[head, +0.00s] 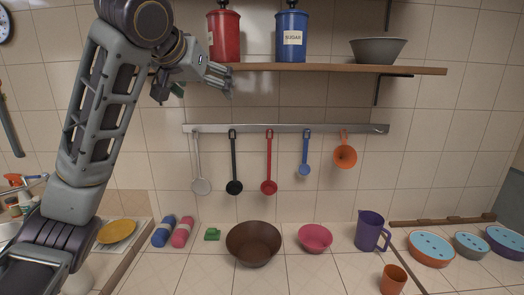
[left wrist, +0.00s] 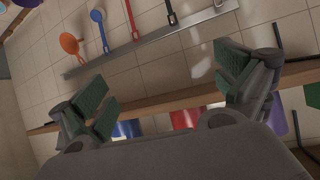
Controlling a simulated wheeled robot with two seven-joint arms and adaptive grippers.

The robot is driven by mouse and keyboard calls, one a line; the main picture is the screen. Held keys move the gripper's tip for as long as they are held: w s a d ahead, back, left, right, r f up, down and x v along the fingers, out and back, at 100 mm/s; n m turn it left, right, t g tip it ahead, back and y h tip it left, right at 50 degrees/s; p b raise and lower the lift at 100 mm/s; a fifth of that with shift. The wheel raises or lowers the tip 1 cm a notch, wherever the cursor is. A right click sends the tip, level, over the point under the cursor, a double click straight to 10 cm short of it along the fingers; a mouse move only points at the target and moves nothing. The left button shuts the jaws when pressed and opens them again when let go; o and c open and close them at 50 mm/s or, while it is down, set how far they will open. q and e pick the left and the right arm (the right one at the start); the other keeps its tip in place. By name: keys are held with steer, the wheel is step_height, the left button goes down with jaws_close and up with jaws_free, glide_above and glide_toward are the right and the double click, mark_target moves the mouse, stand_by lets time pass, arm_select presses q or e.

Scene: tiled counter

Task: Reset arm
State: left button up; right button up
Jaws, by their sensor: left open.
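My left arm (head: 98,110) rises from the lower left of the head view and bends at the top. My left gripper (head: 222,82) is raised near the left end of the wooden shelf (head: 340,68), just below the red canister (head: 224,35). In the left wrist view my left gripper (left wrist: 166,82) shows its green-padded fingers spread wide with nothing between them. That view is turned over, with the shelf (left wrist: 160,108) running behind the fingers. My right arm and gripper are not in view.
A blue canister (head: 291,36) and grey bowl (head: 378,50) stand on the shelf. Utensils hang from a metal rail (head: 290,128) below it. A brown bowl (head: 254,243), pink bowl (head: 315,238) and purple jug (head: 369,231) stand on the tiled counter (head: 200,272).

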arm_select(q)
step_height(320, 180, down, 39)
steer(key=s+g, duration=0.1)
steer(key=g, duration=0.3)
steer(key=s+a+f+g+y, duration=0.15)
steer(key=s+a+f, duration=0.35)
steer(key=s+f, duration=0.8)
steer(key=s+a+f+g+y, duration=0.1)
steer(key=s+a+f+g, duration=0.25)
steer(key=s+f, duration=1.3)
steer(key=f, duration=3)
steer(key=s+a+f+g, duration=0.1)
steer(key=s+a+f, duration=0.1)
steer(key=s+f, duration=0.7)
steer(key=s+a+f, duration=0.2)
steer(key=s+f, duration=0.8)
steer(key=s, duration=0.3)
steer(key=shift+a+g, duration=0.4)
